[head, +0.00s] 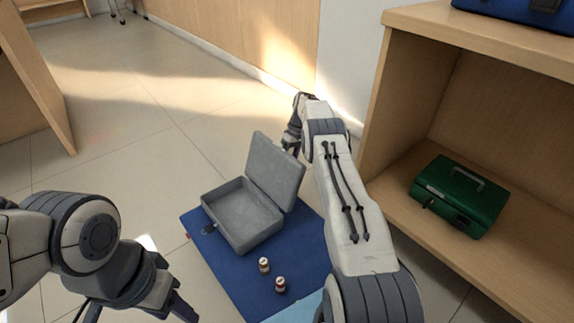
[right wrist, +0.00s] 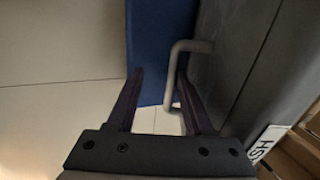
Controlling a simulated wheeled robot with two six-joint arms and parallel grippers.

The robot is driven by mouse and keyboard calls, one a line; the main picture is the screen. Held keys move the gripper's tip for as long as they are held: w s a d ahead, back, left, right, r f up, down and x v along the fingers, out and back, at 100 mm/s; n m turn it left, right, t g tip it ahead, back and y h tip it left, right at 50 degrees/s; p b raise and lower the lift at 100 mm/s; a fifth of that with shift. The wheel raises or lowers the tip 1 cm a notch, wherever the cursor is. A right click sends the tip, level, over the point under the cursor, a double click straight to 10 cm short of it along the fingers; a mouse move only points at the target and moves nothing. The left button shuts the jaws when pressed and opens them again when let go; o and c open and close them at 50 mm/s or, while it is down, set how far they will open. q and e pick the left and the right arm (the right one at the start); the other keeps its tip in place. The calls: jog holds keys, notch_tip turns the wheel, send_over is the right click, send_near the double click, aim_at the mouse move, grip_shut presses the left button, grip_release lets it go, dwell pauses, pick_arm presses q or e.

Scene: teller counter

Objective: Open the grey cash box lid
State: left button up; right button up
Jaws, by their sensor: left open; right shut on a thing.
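The grey cash box (head: 240,228) sits on a blue mat on the floor in the head view. Its lid (head: 274,172) stands raised, well up from the box, and the inside looks empty. My right gripper (head: 292,143) is behind the lid's upper edge, partly hidden by it and by my arm. In the right wrist view, the lid's grey bar handle (right wrist: 180,68) passes by the right finger of my right gripper (right wrist: 158,78), which is shut on it. My left gripper (head: 178,302) is open and empty at the lower left, apart from the box.
A green cash box (head: 460,195) sits in the wooden shelf unit (head: 470,40) on the right. Tiled floor is clear to the left.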

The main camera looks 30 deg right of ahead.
jog(key=shift+d+r, duration=0.1)
jog(key=s+d+r+p, duration=0.6)
jog(key=s+r+p, duration=0.3)
jog(key=r+p, duration=0.1)
jog(key=shift+s+d+r, duration=0.3)
jog(key=shift+r, duration=0.1)
dwell(0.3)
